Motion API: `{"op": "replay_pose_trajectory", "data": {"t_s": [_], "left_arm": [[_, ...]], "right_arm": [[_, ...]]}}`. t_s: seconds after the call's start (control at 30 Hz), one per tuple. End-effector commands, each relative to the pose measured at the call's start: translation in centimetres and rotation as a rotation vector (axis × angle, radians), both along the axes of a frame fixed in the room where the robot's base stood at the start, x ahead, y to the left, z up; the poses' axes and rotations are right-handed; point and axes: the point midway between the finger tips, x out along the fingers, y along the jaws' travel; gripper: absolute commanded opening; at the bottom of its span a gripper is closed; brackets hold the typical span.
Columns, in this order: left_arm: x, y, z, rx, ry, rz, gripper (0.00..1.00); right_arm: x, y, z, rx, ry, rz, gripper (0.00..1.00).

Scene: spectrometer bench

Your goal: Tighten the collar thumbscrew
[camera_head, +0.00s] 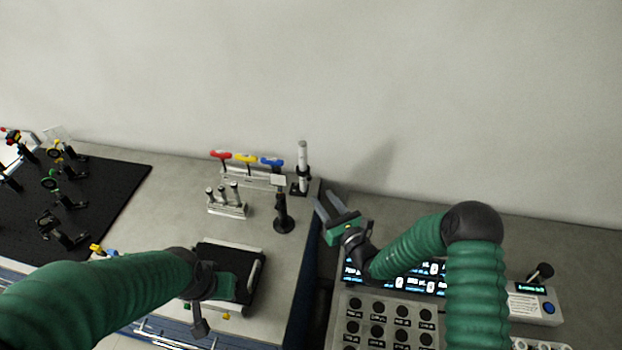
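A silver post (303,153) stands upright in a black base at the back right of the grey bench, with a dark collar (303,172) around it. Any thumbscrew on this collar is too small to make out. A short black post holder (282,211) stands in front of it. My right gripper (328,203) is just right of these posts, past the bench's right edge. Its two fingers are apart with nothing seen between them. My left gripper (201,328) points down at the bench front, before a black tray; its finger gap is hidden.
Red, yellow and blue-handled drivers (247,158) stand in a rack behind a block of silver posts (226,209). A black tray (248,262) lies by my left gripper. A black breadboard (110,195) with optics fills the left. A display console (415,285) lies under my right arm.

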Motion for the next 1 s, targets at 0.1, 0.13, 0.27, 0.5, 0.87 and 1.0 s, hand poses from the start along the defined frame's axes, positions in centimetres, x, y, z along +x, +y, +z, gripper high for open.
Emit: {"op": "replay_pose_trajectory", "data": {"t_s": [0.1, 0.13, 0.27, 0.5, 0.87, 1.0], "left_arm": [[0.0, 0.0, 0.8, 0.0, 0.0, 0.0, 0.0], [0.0, 0.0, 1.0, 0.0, -0.001, 0.0, 0.0], [0.0, 0.0, 1.3, 0.0, -0.001, 0.0, 0.0], [0.0, 0.0, 1.4, 0.0, -0.001, 0.0, 0.0], [0.0, 0.0, 1.4, 0.0, -0.001, 0.0, 0.0], [0.0, 0.0, 1.4, 0.0, -0.001, 0.0, 0.0]], "right_arm": [[2.7, 1.6, 0.3, -0.001, -0.003, 0.002, 0.37], [3.3, 2.0, 0.3, -0.001, -0.003, 0.003, 0.37], [5.4, 3.1, 0.2, -0.001, -0.004, 0.002, 0.37], [6.9, 3.9, 0.1, -0.001, -0.001, 0.001, 0.37], [6.9, 3.9, 0.1, -0.001, -0.001, 0.002, 0.13], [6.9, 3.9, 0.1, -0.001, -0.002, 0.002, 0.0]]}}
